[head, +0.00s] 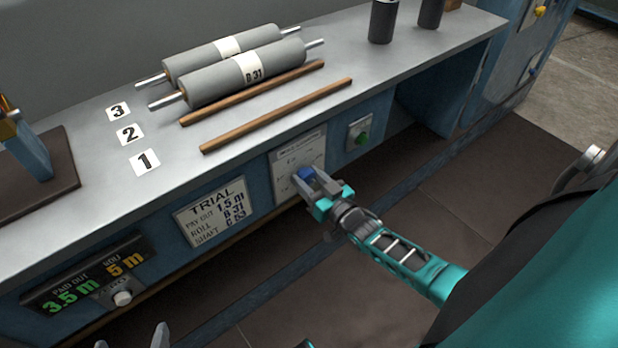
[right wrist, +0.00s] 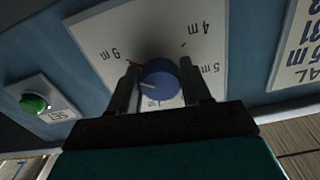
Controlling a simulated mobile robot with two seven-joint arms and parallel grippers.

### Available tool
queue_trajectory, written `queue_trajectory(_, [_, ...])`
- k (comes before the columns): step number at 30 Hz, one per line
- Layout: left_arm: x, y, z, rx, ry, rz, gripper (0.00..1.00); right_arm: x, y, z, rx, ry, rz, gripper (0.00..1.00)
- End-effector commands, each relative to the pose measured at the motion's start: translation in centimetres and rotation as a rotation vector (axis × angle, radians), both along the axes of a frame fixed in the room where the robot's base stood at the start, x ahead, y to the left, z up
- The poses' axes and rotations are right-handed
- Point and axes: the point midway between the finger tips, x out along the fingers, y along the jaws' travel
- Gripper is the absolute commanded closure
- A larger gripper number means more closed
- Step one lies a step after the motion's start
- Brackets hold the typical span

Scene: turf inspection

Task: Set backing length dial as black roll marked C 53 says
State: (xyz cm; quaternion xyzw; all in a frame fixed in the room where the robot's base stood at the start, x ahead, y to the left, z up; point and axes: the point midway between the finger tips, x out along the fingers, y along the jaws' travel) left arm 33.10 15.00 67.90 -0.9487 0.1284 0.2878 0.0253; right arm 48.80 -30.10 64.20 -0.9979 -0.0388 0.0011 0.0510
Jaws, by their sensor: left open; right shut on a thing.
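My right gripper (head: 308,180) is shut on the blue dial knob (right wrist: 160,80) on a white dial plate (head: 299,160) on the bench front. In the right wrist view the plate is upside down, with metre marks around the knob. A white line on the knob points left in that view, and a small red mark is just above it. Grey rolls lie on the bench; the nearer roll (head: 215,80) has a label that seems to read B 31. No roll marked C 53 is readable. My left gripper (head: 131,340) is open and empty at the bottom edge.
A display (head: 85,275) reads paid out 3.5 m, you 5 m. A green button (right wrist: 34,103) is beside the dial. Dark cylinders (head: 383,20) stand at the back right. Wooden strips (head: 275,115) lie before the rolls.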

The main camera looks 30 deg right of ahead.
Motion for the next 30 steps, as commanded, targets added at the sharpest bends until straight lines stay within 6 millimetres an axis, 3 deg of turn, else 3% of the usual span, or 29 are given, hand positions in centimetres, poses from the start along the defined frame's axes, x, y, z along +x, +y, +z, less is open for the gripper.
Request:
queue_trajectory(14, [-0.10,-0.02,-0.08,0.000,0.003,0.000,0.00,0.01,-0.11,-0.09,0.013,0.004,-0.002,0.82])
queue_trajectory(15, [-0.13,-0.02,-0.10,-0.001,0.003,0.001,0.00,0.00,-0.10,-0.10,0.013,0.004,-0.002,0.50])
queue_trajectory(22, [-0.15,-0.16,-0.10,-0.007,0.005,0.005,0.00,-0.02,-0.03,-0.08,0.012,0.003,-0.001,0.29])
queue_trajectory(30, [-0.15,-0.22,-0.01,-0.010,0.005,0.007,0.00,-0.22,0.02,-0.07,0.012,0.003,0.000,0.29])
